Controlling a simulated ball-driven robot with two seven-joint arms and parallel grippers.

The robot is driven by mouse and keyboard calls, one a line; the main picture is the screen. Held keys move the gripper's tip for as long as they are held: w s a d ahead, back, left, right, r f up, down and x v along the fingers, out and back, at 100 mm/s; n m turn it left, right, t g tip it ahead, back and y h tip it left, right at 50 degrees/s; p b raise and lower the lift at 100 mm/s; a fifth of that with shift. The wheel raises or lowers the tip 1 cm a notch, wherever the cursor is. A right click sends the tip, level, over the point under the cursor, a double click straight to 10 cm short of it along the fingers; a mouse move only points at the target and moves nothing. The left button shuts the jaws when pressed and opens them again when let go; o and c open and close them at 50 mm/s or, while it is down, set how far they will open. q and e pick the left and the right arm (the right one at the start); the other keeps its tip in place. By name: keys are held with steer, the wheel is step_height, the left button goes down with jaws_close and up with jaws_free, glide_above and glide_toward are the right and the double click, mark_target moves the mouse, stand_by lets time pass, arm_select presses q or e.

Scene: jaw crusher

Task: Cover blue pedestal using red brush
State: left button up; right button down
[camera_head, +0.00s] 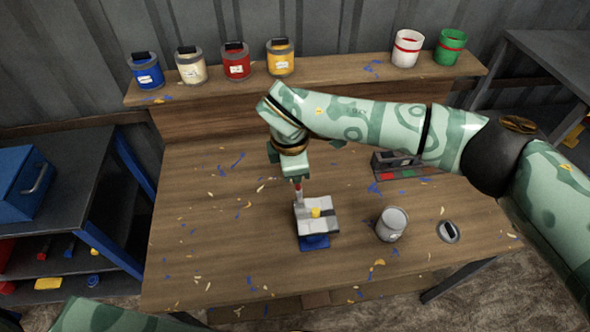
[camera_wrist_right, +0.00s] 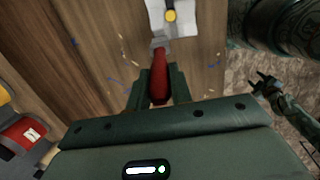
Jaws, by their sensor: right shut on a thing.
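The blue pedestal (camera_head: 314,242) stands on the table; only its lower part shows under a white and grey block (camera_head: 327,222) with a yellow knob (camera_head: 315,212). That block also shows at the top of the right wrist view (camera_wrist_right: 186,29). My right gripper (camera_head: 297,179) is shut on the red brush (camera_wrist_right: 160,82), behind the block. The brush (camera_head: 298,189) points down, its grey end by the block's edge; I cannot tell whether they touch. A dark claw-like shape at the wrist view's right may be my left gripper (camera_wrist_right: 262,87); its jaw state is unclear.
An open grey can (camera_head: 391,225) and a loose lid (camera_head: 448,232) are right of the pedestal. A dark rack (camera_head: 408,173) sits behind them. Several paint cans, including a blue one (camera_head: 145,71), line the back shelf (camera_head: 330,73). The table's left side is clear except for paint flecks.

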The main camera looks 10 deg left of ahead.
steer(key=shift+f, duration=0.1)
steer(key=w+d, duration=0.2)
steer(key=d, duration=0.6)
steer(key=shift+w+f+p, duration=0.25)
steer(key=shift+f+p, duration=0.05)
steer(key=shift+a, duration=0.1)
